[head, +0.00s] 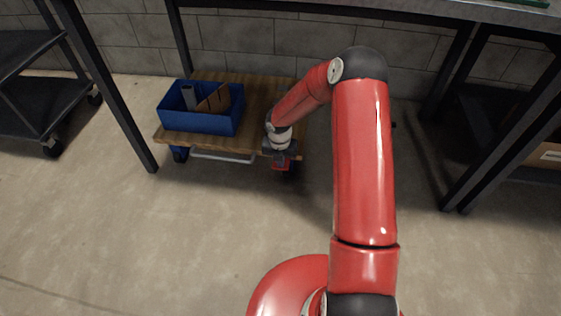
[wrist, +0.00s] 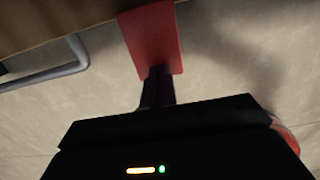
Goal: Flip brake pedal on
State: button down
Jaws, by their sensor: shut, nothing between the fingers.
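The brake pedal is a flat red plate (wrist: 150,38) at the top of the wrist view, at the edge of the wooden cart. In the head view the red pedal (head: 280,166) shows small below the cart's front right corner. My gripper (wrist: 157,72) has its dark fingers together and empty. Their tips overlap the lower end of the pedal in the wrist view; whether they touch it I cannot tell. In the head view my gripper (head: 281,156) is just above the pedal, its fingers too small to make out.
The wooden cart (head: 262,95) carries a blue bin (head: 200,122) with items inside. A grey bar (head: 222,157) runs along its front, also in the wrist view (wrist: 45,76). Table legs (head: 115,110) stand on both sides. The floor (head: 170,230) in front is clear.

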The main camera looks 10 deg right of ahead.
jog(key=f+b, duration=0.1)
jog(key=b, duration=0.1)
jog(key=f+t+b, duration=0.1)
jog(key=shift+s+a+t+h+b, duration=0.2)
jog(key=shift+t+h+b, duration=0.1)
jog(key=shift+b, duration=0.1)
jog(key=shift+d+r+p, duration=0.1)
jog(key=shift+r+p, duration=0.25)
jog(key=shift+p, duration=0.15)
jog(key=shift+r, duration=0.1)
jog(key=shift+r+p, duration=0.7)
jog(key=shift+p, duration=0.2)
